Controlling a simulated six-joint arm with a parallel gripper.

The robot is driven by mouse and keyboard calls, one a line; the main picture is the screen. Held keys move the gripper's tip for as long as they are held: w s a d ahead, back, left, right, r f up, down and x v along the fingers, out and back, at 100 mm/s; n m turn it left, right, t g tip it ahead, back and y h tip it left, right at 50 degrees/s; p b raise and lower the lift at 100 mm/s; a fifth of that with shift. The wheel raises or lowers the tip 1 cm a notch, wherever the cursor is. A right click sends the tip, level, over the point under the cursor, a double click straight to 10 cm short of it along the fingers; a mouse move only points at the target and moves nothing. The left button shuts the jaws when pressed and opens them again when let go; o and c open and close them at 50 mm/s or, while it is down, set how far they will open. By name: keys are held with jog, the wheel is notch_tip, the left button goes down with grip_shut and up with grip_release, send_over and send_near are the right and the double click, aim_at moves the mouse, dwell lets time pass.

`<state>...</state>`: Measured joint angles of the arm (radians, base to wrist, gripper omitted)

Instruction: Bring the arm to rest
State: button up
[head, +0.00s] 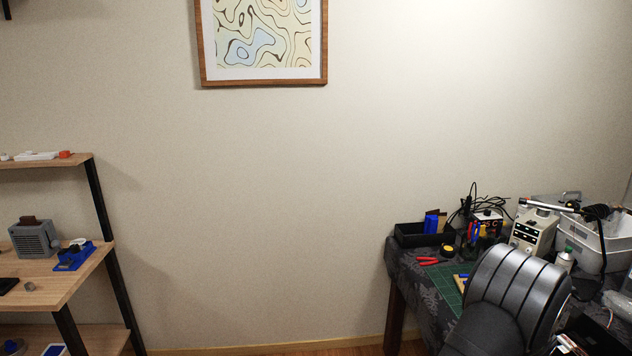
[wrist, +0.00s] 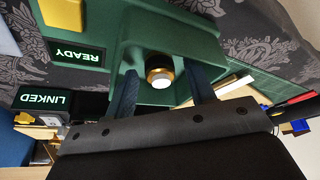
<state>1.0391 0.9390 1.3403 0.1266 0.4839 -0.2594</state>
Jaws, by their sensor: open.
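My gripper (wrist: 160,88) shows in the wrist view with its two dark blue fingers apart. It is open, with nothing clamped between the fingers. A round knob (wrist: 159,70) with a black and brass body and a pale, bright tip stands on a green panel (wrist: 195,50). In the picture it lies between the two fingers; I cannot tell how far in front of them it is. The head view shows a dark grey link of my own arm at the lower right, and my gripper cannot be made out there.
In the head view, a workbench (head: 412,270) at the right holds tools, a beige instrument (head: 533,231) and a white bin (head: 588,243).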

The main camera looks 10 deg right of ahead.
jog(key=v, duration=1.2)
jog(key=x, duration=1.2)
jog(key=shift+d, duration=0.15)
jog(key=shift+w+d+r, duration=0.15)
notch_tip(320, 180, up, 4)
jog(key=shift+f, duration=0.15)
jog(key=s+r, duration=0.7)
jog(key=s, duration=0.5)
jog(key=s+f+m+g+h, duration=0.1)
jog(key=s+f+m, duration=0.15)
jog(key=s, duration=1.35)
jog(key=s+f+m+g, duration=0.1)
jog(key=s+m, duration=0.3)
jog(key=s, duration=1.2)
jog(key=shift+n, duration=0.25)
jog(key=shift+w+d+f, duration=0.3)
jog(key=shift+w+d, duration=0.1)
jog(key=shift+w, duration=0.2)
jog(key=shift+w+d+f, duration=0.3)
jog(key=shift+w+d, duration=0.1)
jog(key=shift+w, duration=0.25)
jog(key=shift+w+d+f, duration=0.3)
jog(key=shift+w+d, duration=0.1)
jog(key=shift+w, duration=0.2)
